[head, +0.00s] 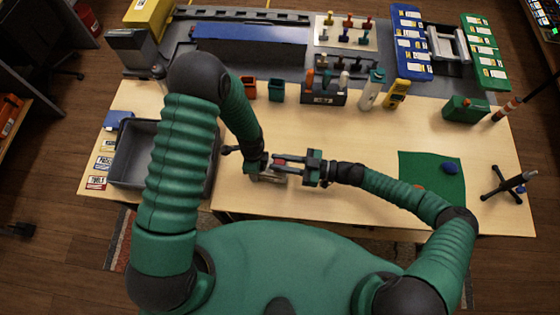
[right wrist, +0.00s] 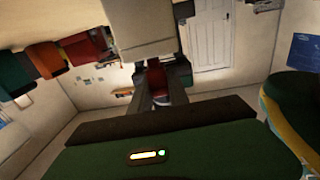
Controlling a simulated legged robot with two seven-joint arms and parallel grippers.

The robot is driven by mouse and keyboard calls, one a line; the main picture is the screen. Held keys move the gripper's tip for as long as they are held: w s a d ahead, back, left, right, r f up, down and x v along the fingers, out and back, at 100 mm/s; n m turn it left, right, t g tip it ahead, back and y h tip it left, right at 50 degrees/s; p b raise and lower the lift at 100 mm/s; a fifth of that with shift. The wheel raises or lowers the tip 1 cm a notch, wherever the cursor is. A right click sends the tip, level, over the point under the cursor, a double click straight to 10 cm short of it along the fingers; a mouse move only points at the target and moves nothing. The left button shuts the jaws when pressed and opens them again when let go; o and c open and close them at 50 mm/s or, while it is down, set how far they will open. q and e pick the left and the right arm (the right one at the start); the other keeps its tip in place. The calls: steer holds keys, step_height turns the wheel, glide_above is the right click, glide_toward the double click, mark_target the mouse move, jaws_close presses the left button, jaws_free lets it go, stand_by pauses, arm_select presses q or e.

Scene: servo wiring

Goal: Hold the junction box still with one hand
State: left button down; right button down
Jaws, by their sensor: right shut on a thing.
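My right gripper (head: 291,161) reaches in from the right over the front middle of the table and is shut on a small red thing (head: 281,161). In the right wrist view the red thing (right wrist: 158,92) sits between the two fingers. A pale box-like body (right wrist: 145,28), perhaps the junction box, shows just past the fingertips. In the head view a small grey piece (head: 272,178) lies between the two grippers. My left gripper (head: 260,166) is close to it on the left. Its fingers are too small and covered to tell whether they hold it.
A grey bin (head: 124,178) stands at the left. Red and green cups (head: 276,90), a tool holder (head: 322,95), a bottle (head: 371,90) and a yellow meter (head: 397,94) line the back. A green mat (head: 425,165) and black tripod (head: 505,186) are at the right.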

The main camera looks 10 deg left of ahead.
steer(key=shift+r, duration=0.8)
steer(key=shift+r, duration=2)
arm_select(q)
steer(key=shift+c, duration=2.4)
jaws_free()
step_height(320, 180, up, 12)
steer(key=shift+f, duration=0.15)
